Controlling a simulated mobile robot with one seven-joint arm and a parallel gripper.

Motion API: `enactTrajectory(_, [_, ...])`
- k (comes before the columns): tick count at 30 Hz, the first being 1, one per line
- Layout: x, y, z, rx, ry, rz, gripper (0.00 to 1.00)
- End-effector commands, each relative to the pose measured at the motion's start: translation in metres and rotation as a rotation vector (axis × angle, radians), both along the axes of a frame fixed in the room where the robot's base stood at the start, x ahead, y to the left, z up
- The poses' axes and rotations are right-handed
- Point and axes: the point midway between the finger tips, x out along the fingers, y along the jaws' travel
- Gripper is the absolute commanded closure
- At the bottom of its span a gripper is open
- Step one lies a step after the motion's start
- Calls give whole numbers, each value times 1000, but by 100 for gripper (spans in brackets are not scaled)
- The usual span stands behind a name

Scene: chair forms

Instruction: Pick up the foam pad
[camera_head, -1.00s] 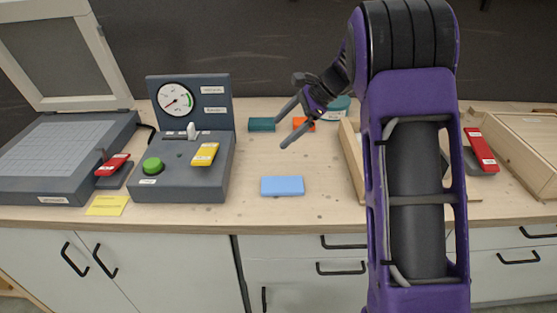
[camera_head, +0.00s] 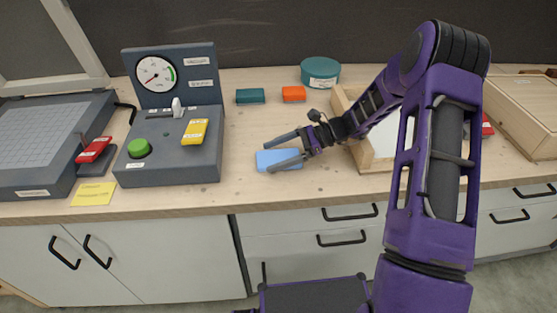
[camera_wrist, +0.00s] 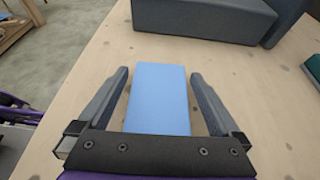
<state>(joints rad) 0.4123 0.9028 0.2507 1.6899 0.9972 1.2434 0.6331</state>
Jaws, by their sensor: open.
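The foam pad, which I take to be the light blue block (camera_head: 279,155), lies flat on the wooden worktop near its front edge. In the wrist view the blue pad (camera_wrist: 160,98) lies lengthwise between my two fingers, with a narrow gap on each side. My gripper (camera_head: 267,154) is open and reaches in from the right, its fingers over or beside the pad. In the wrist view my gripper (camera_wrist: 158,75) holds nothing, and the pad's far end extends slightly past the fingertips. The pad's near end is hidden behind the gripper's palm.
A dark grey gauge console (camera_head: 170,150) stands left of the pad. A teal block (camera_head: 250,96), an orange block (camera_head: 293,94) and a round teal container (camera_head: 320,72) sit behind. A wooden tray (camera_head: 375,160) is to the right, under my arm.

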Motion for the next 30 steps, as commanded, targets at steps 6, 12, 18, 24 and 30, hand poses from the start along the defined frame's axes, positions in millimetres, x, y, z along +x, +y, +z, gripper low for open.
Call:
enactTrajectory(6, [0, 14, -6, -1, -1, 0, 0])
enactTrajectory(12, [0, 14, -6, -1, -1, -1, 0])
enactTrajectory(18, [0, 14, -6, -2, -1, 0, 29])
enactTrajectory(24, [0, 14, -6, -2, -1, 0, 65])
enactTrajectory(30, [0, 14, -5, -2, -1, -1, 66])
